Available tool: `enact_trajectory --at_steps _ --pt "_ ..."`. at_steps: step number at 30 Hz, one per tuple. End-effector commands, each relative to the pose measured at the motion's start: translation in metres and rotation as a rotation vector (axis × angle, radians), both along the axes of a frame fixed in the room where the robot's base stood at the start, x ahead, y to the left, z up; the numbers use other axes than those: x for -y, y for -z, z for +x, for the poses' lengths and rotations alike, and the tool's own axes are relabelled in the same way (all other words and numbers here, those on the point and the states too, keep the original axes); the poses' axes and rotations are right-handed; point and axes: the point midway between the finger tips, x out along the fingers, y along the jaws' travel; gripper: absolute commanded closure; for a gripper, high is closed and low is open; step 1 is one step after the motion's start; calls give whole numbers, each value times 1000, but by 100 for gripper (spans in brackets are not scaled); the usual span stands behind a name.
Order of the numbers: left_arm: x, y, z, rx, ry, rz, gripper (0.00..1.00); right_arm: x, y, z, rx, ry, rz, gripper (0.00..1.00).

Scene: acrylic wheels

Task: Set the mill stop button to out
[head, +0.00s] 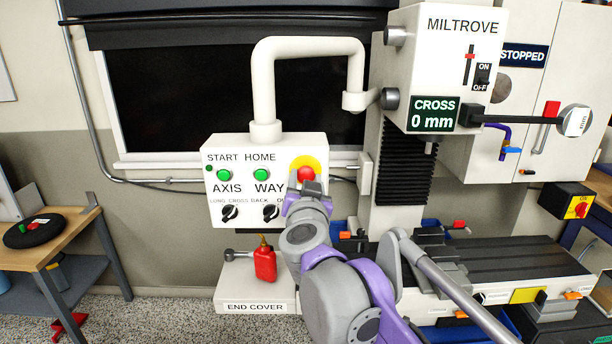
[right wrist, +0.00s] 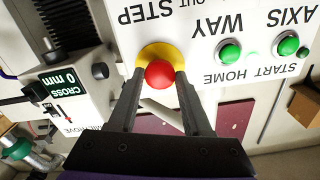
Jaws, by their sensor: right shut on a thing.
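The mill stop button (head: 306,174) is a red mushroom head on a yellow round plate, at the upper right of the white control box (head: 255,148). In the right wrist view the red button (right wrist: 159,75) sits between the tips of my right gripper (right wrist: 160,82), one finger on each side. My right gripper (head: 307,188) is shut on the button, and its arm covers the lower right of the box in the head view. I cannot tell from the frames whether the button is in or out. My left gripper is not in view.
The box carries green START (head: 224,175) and HOME (head: 262,174) buttons and black knobs below. The mill display reads STOPPED (head: 524,55). A red bottle (head: 265,262) stands on the end cover (head: 257,306). The mill table (head: 500,258) lies to the right.

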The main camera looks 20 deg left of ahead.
Motion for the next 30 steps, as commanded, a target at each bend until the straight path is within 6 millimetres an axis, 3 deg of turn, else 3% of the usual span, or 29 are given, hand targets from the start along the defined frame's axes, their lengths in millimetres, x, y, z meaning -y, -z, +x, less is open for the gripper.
enact_trajectory --at_steps 7,16,24,30 --pt "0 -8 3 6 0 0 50 0 -3 1 -57 2 207 100" --pt "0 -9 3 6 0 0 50 0 -3 1 -64 2 235 100" --pt "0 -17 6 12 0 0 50 1 -5 2 -125 2 450 100" --pt "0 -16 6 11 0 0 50 0 -3 2 -132 1 471 100"
